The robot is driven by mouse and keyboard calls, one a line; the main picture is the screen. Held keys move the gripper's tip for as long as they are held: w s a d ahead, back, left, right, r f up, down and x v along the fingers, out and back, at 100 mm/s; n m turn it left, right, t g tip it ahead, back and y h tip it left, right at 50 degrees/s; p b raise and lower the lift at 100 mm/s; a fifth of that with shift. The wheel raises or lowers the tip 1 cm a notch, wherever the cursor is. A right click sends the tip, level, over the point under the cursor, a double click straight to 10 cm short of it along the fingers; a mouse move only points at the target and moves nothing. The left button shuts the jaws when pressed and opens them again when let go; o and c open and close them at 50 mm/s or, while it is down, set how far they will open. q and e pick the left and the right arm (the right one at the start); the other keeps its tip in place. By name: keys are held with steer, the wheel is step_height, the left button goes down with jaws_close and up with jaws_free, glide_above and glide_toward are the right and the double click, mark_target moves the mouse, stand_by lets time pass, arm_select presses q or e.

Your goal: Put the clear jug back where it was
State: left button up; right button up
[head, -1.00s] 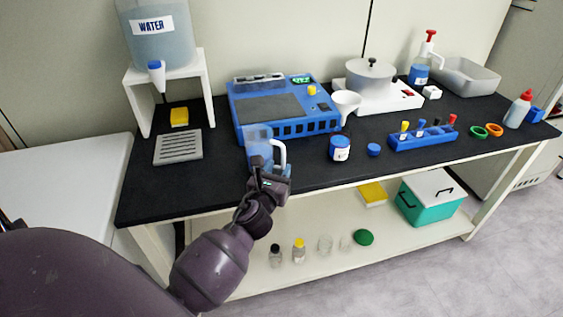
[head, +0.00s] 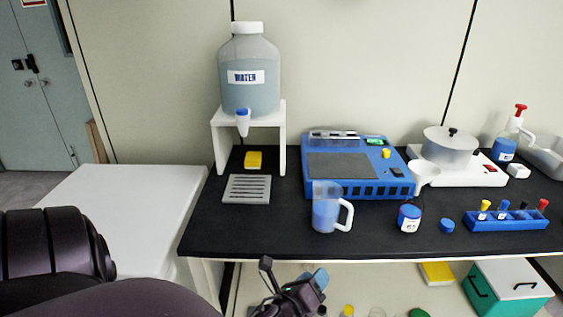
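The clear jug (head: 325,208) stands upright on the black bench top, just in front of the blue machine. Its lower part looks blue, and its white handle (head: 345,215) points to the right. My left gripper (head: 292,274) is at the bottom of the head view, in front of the bench edge and apart from the jug. Its fingers look spread, with nothing between them. My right gripper is not in view.
The water tank (head: 249,75) stands on a white stand with a grey slotted tray (head: 246,189) before it. The blue machine (head: 358,165) sits behind the jug. A blue-lidded jar (head: 409,218) is right of it. Bare bench lies left of the jug.

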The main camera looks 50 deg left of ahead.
arm_select(q)
steer(key=s+d+f+n+g+h, duration=0.2)
steer(key=s+f+n, duration=0.2)
steer(key=s+n, duration=0.3)
steer(key=s+d+f+n+g+h, duration=0.1)
steer(key=s+f+n, duration=0.4)
steer(key=n, duration=1)
steer(key=shift+s+d+f+n+g+h, duration=0.35)
steer(key=shift+s+d+g, duration=0.4)
steer(key=shift+s, duration=0.5)
steer(key=shift+r, duration=0.15)
